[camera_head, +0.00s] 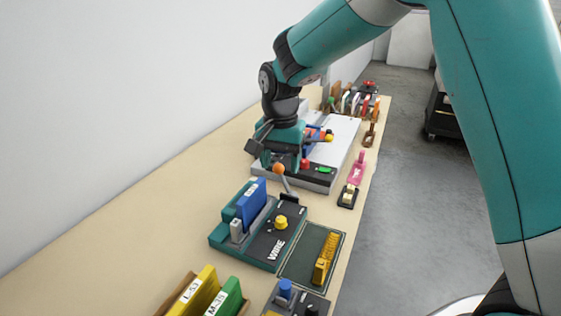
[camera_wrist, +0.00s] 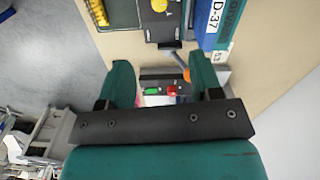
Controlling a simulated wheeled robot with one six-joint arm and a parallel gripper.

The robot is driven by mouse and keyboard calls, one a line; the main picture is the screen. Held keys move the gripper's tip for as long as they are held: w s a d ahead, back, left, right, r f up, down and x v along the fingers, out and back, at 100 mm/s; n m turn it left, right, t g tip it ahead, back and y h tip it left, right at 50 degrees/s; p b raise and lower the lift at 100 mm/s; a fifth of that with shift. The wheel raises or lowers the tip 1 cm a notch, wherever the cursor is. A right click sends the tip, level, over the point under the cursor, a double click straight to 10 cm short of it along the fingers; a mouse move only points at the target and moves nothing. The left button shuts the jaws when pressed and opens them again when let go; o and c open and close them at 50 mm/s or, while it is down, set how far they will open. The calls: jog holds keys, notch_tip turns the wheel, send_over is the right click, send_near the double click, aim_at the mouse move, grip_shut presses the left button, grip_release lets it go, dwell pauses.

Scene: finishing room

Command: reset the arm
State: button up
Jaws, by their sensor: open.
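My teal gripper (camera_head: 283,152) is over the near left part of a flat grey-white machine in the head view, and hides part of it. In the wrist view the two teal fingers of my gripper (camera_wrist: 163,78) stand wide apart. No object is held between them. The machine's green button (camera_wrist: 152,91) and red button (camera_wrist: 172,89) show beyond the gap, apart from the fingers. My arm reaches in from the upper right of the head view, bent at the elbow.
A lever with an orange knob (camera_head: 278,168) stands close to my gripper. Nearer are a teal-black wire binder (camera_head: 262,250) holding a blue book (camera_head: 251,203), a dark mat (camera_head: 300,262) and yellow and green books. Pink and black staplers line the bench's right edge. A wall borders the left.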

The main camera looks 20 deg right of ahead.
dwell(0.4)
jog(key=s+a+r+n+y, duration=0.1)
jog(key=s+r+n, duration=0.1)
jog(key=s+n, duration=0.3)
jog(key=s+a+r+n+y, duration=0.1)
jog(key=s+a+r+n, duration=0.1)
jog(key=s, duration=1.1)
jog(key=s+a+r+n+y, duration=0.1)
jog(key=s+r+n+y, duration=0.1)
jog(key=s+r+n, duration=0.2)
jog(key=s+n, duration=0.3)
jog(key=s, duration=0.3)
jog(key=shift+a+n, duration=0.25)
jog(key=shift+n, duration=0.05)
